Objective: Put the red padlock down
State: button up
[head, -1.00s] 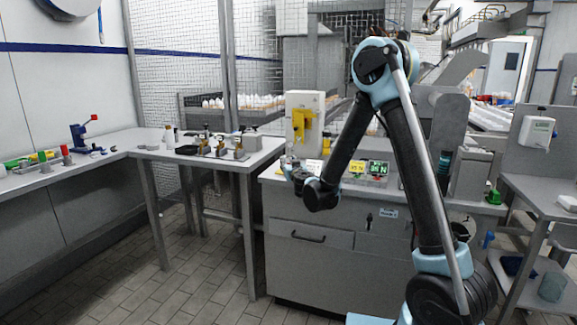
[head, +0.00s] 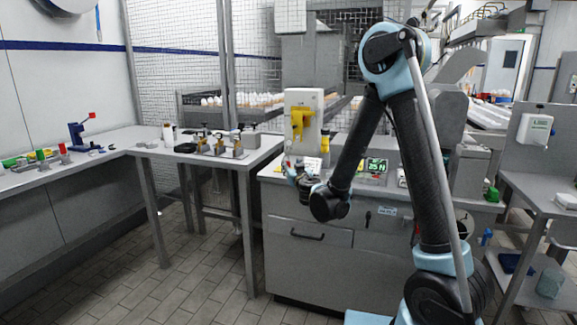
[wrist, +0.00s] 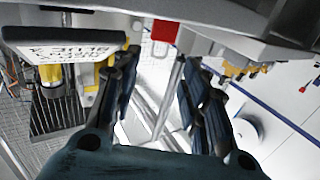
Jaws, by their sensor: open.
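My gripper (wrist: 162,65) is open in the wrist view, its two dark fingers apart with a gap between them. A small red block-like thing (wrist: 165,30), which looks like the red padlock, shows at the top of that view, just beyond the fingertips. In the head view my gripper (head: 297,175) is low over the left part of the grey cabinet's top (head: 272,172).
A pale panel with a yellow device (head: 301,120) stands behind my gripper. A lit green display (head: 376,166) is right of my forearm. The table on the left (head: 262,152) holds several brass and black fittings. Tiled floor (head: 205,265) is clear in front.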

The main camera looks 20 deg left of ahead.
jog(key=shift+v, duration=2.15)
jog(key=shift+d, duration=0.1)
